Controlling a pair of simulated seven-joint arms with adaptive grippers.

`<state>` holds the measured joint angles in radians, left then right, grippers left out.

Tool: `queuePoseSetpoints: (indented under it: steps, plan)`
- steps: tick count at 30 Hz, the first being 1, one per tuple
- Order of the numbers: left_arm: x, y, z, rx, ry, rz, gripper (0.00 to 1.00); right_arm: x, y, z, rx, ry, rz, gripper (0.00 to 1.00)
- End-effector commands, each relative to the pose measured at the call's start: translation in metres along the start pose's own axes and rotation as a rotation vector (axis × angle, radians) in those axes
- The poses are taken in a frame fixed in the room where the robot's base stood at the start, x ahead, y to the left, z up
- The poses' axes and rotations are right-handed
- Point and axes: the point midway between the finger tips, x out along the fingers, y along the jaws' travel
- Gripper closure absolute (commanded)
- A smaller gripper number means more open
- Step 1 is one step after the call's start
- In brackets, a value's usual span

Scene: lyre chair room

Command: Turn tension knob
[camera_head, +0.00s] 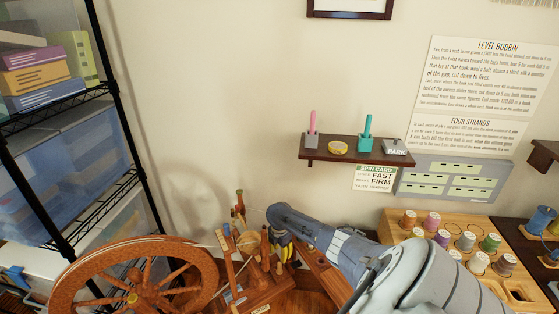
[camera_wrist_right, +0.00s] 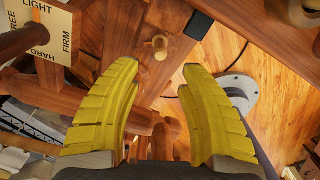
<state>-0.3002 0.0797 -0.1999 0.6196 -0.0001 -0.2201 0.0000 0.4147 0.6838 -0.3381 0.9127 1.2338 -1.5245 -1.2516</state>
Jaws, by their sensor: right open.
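The wooden spinning wheel (camera_head: 135,282) stands at the lower left of the head view, with its upright frame to the right. My right gripper (camera_head: 284,250) is at that frame, partly hidden by my own arm. In the right wrist view the gripper (camera_wrist_right: 160,72) is open, its two yellow fingers apart with nothing held between them. A small round wooden knob (camera_wrist_right: 159,44) shows just beyond the fingertips, roughly centred between them; I cannot tell whether it is the tension knob. A cream label (camera_wrist_right: 45,30) reading LIGHT, FIRM, FREE and HARD is at the upper left. My left gripper is not in view.
A black wire rack (camera_head: 75,115) with boxes and bins stands at the left. A dark wall shelf (camera_head: 350,151) holds small items. A wooden tray (camera_head: 436,232) of thread spools is at the right. Wooden bars surround the gripper closely.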

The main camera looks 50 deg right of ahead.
Motion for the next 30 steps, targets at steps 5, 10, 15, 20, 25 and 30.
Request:
queuePoseSetpoints:
  steps: [5,10,15,20,25,30]
  plan:
    - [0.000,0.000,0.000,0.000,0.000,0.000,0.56,0.024,0.000,0.000,0.003,0.001,-0.002,0.59]
    - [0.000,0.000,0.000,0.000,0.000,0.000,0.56,0.043,0.000,-0.001,0.001,0.000,-0.002,0.59]
    - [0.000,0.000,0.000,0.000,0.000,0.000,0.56,0.055,0.000,0.000,0.002,0.001,-0.002,0.59]
    - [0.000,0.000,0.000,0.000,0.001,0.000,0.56,0.064,0.001,-0.001,0.003,0.003,0.000,0.59]
    - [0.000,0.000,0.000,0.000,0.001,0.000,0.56,0.070,0.000,0.000,0.002,0.000,0.000,0.59]
    - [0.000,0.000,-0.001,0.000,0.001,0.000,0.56,0.072,-0.001,0.000,-0.001,-0.001,-0.002,0.59]
